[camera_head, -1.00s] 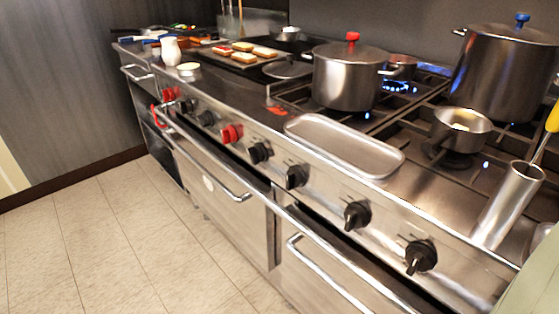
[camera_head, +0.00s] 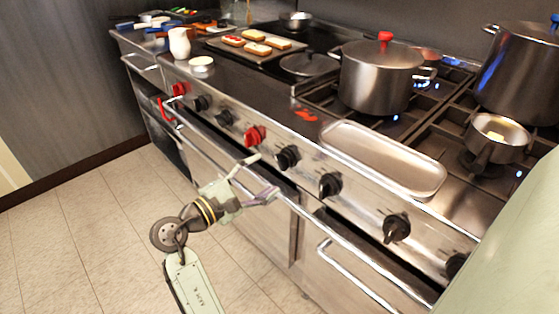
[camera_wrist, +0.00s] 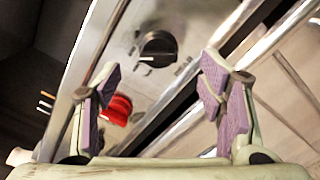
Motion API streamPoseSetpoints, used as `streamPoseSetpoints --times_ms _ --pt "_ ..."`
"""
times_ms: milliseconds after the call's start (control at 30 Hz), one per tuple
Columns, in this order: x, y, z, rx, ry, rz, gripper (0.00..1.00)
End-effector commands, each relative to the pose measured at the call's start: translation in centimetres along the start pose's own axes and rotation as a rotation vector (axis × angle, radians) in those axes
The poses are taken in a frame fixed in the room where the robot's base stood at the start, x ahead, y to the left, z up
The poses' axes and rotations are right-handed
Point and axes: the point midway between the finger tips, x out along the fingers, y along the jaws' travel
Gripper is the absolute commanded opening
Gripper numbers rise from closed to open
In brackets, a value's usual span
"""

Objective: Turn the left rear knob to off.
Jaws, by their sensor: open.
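A row of knobs runs along the stove's front panel. A red knob (camera_head: 255,136) has a black knob (camera_head: 288,157) just to its right; more black knobs (camera_head: 330,185) follow. I cannot tell from labels which one is the left rear knob. My gripper (camera_head: 266,176) is open and empty, in front of the panel and pointing toward the black knob beside the red one. In the wrist view, a black knob (camera_wrist: 157,48) with a white pointer line lies beyond and between the spread fingers (camera_wrist: 160,78). The red knob (camera_wrist: 117,110) sits lower, near the left finger. Neither finger visibly touches a knob.
A long oven handle (camera_head: 340,237) runs below the knobs, close to my gripper. A lidded pot (camera_head: 380,78) and an empty metal tray (camera_head: 385,160) stand above the panel. A small pan (camera_head: 497,138) sits at right. Blue burner flames show. The floor in front is clear.

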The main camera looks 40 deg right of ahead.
Motion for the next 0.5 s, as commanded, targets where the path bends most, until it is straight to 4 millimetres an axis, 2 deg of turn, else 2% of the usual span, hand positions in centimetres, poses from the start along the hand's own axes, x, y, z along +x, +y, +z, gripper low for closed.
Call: streamPoseSetpoints --times_ms 100,233,500 --pt "2.5 0.1 0.2 -0.001 -0.004 -0.002 0.63" --pt "4.7 0.1 0.2 0.001 -0.002 -0.001 0.63" --pt "6.9 0.1 0.0 0.002 0.002 0.001 0.63"
